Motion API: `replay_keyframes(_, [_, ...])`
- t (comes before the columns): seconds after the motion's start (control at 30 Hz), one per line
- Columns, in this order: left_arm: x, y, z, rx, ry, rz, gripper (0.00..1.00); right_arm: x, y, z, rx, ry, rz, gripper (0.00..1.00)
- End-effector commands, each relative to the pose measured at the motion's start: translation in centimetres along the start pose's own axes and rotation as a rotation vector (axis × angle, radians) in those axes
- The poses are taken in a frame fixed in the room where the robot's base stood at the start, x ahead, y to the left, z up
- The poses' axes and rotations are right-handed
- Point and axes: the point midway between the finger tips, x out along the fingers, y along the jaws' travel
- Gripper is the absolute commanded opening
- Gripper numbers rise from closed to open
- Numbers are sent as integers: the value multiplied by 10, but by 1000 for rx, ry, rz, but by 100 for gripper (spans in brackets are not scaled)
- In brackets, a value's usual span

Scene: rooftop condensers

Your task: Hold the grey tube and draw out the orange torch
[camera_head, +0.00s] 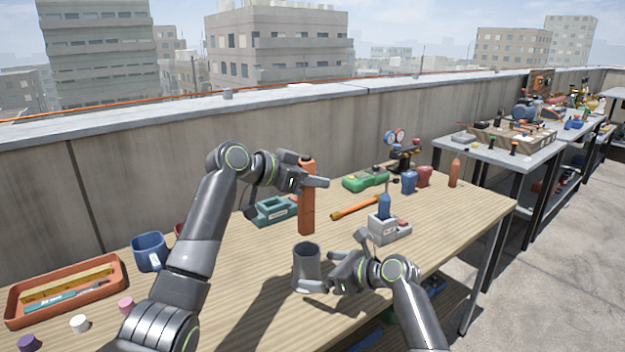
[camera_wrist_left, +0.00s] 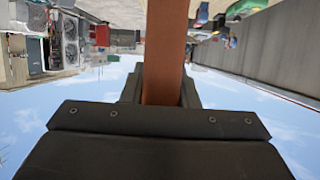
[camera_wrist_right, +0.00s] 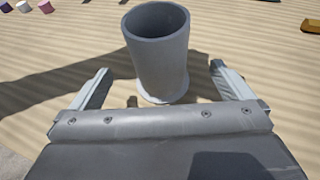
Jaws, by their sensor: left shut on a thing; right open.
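The orange torch (camera_head: 307,205) is upright in my left gripper (camera_head: 312,182), which is shut on its upper part. The torch is out of the tube, held above the table and behind the tube in the head view. It also fills the middle of the left wrist view (camera_wrist_left: 166,50). The grey tube (camera_head: 306,264) stands upright on the table with its mouth open. In the right wrist view the tube (camera_wrist_right: 160,60) stands between the spread fingers of my right gripper (camera_wrist_right: 160,85), with a gap on both sides. My right gripper is open and low beside the tube.
A grey block with a blue bottle (camera_head: 390,229) stands right of the tube. Behind are an orange-handled tool (camera_head: 358,207), a green case (camera_head: 365,180) and a teal box (camera_head: 274,210). A terracotta tray (camera_head: 66,290) and a blue cup (camera_head: 149,252) lie at left.

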Motion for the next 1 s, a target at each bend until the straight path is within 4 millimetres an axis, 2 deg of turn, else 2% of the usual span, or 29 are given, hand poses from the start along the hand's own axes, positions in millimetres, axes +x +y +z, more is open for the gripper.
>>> replay_keyframes(0.03, [-5, 0, -13, 1, 1, 0, 0, -7, 0, 5, 1, 1, 0, 100])
replay_keyframes(0.6, [-30, 0, -74, 1, 1, 0, 0, -57, 0, 4, 0, 1, -1, 100])
replay_keyframes(1.0, [-32, 0, -76, 1, 1, 0, 0, -61, 0, 0, -1, -1, 0, 100])
